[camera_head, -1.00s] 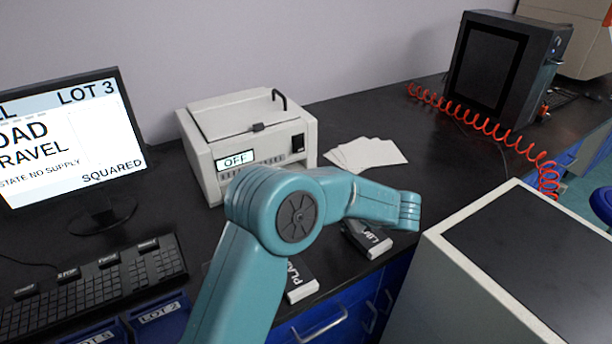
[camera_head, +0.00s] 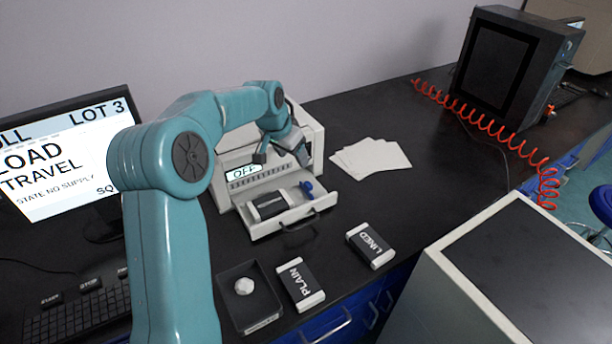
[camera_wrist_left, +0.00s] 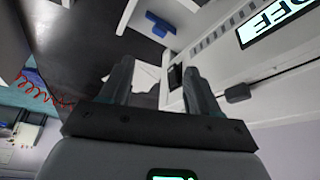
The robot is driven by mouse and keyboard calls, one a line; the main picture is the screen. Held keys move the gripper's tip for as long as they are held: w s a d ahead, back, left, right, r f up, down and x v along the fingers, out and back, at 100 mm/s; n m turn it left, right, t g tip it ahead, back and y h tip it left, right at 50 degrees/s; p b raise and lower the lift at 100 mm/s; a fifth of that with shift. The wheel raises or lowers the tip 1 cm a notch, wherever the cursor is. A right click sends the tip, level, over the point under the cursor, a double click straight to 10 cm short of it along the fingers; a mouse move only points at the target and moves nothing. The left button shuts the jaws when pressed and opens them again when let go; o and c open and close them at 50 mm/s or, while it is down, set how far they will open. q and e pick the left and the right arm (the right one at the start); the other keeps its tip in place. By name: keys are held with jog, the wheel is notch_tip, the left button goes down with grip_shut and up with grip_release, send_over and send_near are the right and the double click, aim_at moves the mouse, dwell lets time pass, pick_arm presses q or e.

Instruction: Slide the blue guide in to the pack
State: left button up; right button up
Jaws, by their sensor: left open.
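The blue guide (camera_head: 307,187) is small and sits at the right side of the pulled-out white drawer (camera_head: 327,202) of the machine. It also shows in the left wrist view (camera_wrist_left: 160,25), beyond my fingers. A dark pack with white ends (camera_head: 270,205) lies in the drawer to the left of the guide; a gap between them shows. My left gripper (camera_head: 281,157) is open and empty, above and behind the drawer by the machine's front. In the left wrist view its two fingers (camera_wrist_left: 158,66) stand apart. My right gripper is out of view.
The white machine (camera_head: 312,135) reads OFF. Packs marked PLAIN (camera_head: 300,284) and LINED (camera_head: 371,246) lie in front, beside a dark tray (camera_head: 262,322) with a white lump. White sheets (camera_head: 372,158) lie to the right. A monitor (camera_head: 60,150) stands at the left.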

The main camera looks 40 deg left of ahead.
aim_at(308, 185)
pick_arm(q)
jog(key=p+x, duration=0.2)
jog(key=x, duration=1.3)
jog(key=shift+d+f, duration=0.1)
jog(key=shift+f, duration=0.2)
